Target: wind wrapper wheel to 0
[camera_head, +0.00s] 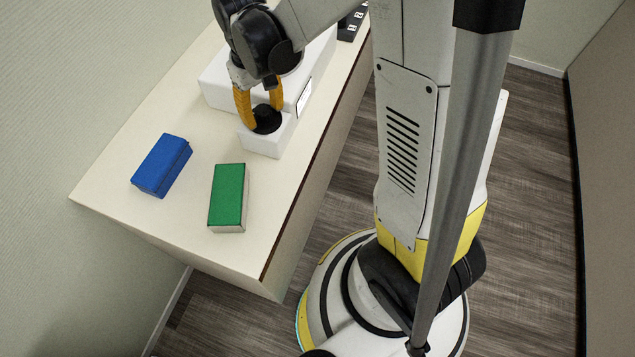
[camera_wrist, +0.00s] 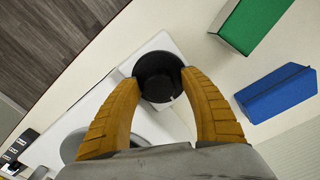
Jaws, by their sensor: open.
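The wrapper wheel is a round black knob (camera_head: 266,120) on a low white block at the front of a white machine (camera_head: 218,88). In the wrist view the black wheel (camera_wrist: 157,76) lies between the fingertips of my gripper (camera_wrist: 158,78). My gripper (camera_head: 262,112) also shows in the head view, its two orange fingers pointing down on either side of the wheel. The jaws are open, and I cannot tell whether the fingertips touch the wheel. A small screen (camera_head: 304,98) is on the machine's side, but I cannot read it. The wheel's setting cannot be read.
A blue block (camera_head: 161,165) and a green block (camera_head: 228,197) lie on the cream counter (camera_head: 185,228) near its front end. A black device (camera_head: 352,22) stands at the far end. The counter's right edge runs close beside the machine.

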